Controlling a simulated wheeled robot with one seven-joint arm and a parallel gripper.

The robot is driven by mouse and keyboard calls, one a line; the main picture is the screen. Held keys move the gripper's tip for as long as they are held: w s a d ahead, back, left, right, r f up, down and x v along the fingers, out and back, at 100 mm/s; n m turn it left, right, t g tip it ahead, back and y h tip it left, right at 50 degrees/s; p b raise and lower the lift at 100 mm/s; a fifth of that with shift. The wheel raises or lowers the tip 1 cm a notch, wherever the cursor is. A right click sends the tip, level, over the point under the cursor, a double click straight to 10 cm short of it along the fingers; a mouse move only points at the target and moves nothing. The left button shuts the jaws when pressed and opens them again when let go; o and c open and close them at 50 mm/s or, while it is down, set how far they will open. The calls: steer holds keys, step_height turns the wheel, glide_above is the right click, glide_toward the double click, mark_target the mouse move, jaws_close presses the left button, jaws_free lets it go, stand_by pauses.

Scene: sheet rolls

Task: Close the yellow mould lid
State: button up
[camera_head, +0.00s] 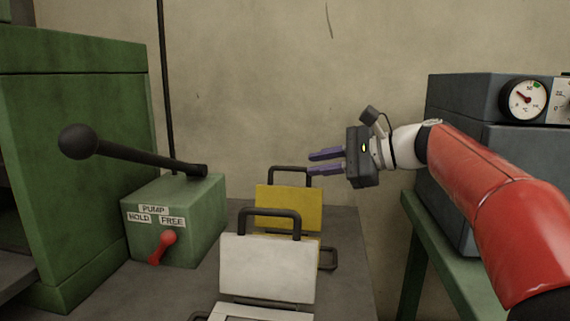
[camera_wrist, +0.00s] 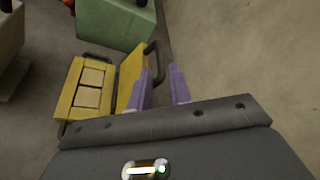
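The yellow mould lid (camera_head: 289,207) stands raised, about upright, behind the white mould in the head view, with a dark handle (camera_head: 290,170) at its top. In the wrist view the lid (camera_wrist: 131,75) is seen nearly edge-on, standing up from the yellow mould base (camera_wrist: 73,118), which shows pale square cavities. My gripper (camera_head: 318,163) is at the height of the lid's handle, just to its right in the head view. Its two purple fingers, also in the wrist view (camera_wrist: 164,88), are apart with nothing between them. I cannot tell whether a finger touches the lid.
A white mould with raised lid (camera_head: 267,268) stands in front of the yellow one. A green pump box (camera_head: 176,220) with a long black lever (camera_head: 135,152) and red switch stands left. A grey gauge box (camera_head: 485,170) stands right on a green stand. The wall is behind.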

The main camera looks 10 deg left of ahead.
mark_target(294, 168)
steer(key=x, duration=0.7)
steer(key=shift+a, duration=0.35)
steer(key=shift+c, duration=0.3)
jaws_close()
